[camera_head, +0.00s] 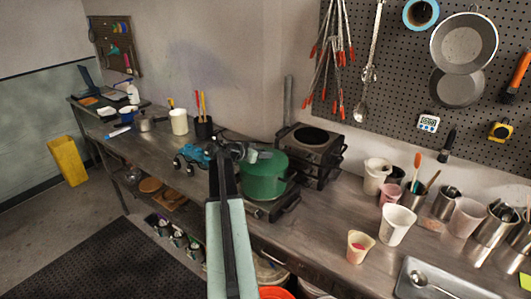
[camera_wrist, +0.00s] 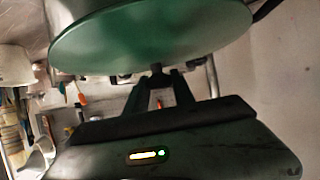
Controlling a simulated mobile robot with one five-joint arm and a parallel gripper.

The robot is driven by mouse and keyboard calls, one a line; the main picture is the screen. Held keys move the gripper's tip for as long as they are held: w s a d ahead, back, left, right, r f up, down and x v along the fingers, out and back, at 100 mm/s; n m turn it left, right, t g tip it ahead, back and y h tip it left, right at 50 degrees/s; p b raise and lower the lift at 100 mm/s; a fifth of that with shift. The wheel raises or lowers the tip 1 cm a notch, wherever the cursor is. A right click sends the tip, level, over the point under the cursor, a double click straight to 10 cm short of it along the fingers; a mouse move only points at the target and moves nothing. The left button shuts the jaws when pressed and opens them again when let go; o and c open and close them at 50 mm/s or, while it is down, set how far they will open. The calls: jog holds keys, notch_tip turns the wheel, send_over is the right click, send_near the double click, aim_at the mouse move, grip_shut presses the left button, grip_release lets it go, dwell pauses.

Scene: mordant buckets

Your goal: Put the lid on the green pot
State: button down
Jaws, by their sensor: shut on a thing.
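The green pot (camera_head: 264,184) stands on a black hot plate on the steel bench in the head view. My gripper (camera_head: 246,153) is at the upper left of the pot in that view. In the wrist view the green lid (camera_wrist: 140,40) fills the top as a wide disc, with its small dark knob (camera_wrist: 157,68) at the lower edge. My gripper's fingers (camera_wrist: 158,82) are shut on the knob. In the head view I cannot tell the lid from the pot, nor whether the lid touches the rim.
A black stove unit (camera_head: 308,150) stands right behind the pot. A blue toy-like object (camera_head: 193,158) is left of my gripper. A white cup (camera_head: 397,224), several metal cups and a tray (camera_head: 440,280) are to the right. Tools hang on the pegboard.

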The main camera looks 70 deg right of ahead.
jog(key=c, duration=1)
grip_release()
jog(key=p+v, duration=0.3)
jog(key=v, duration=0.5)
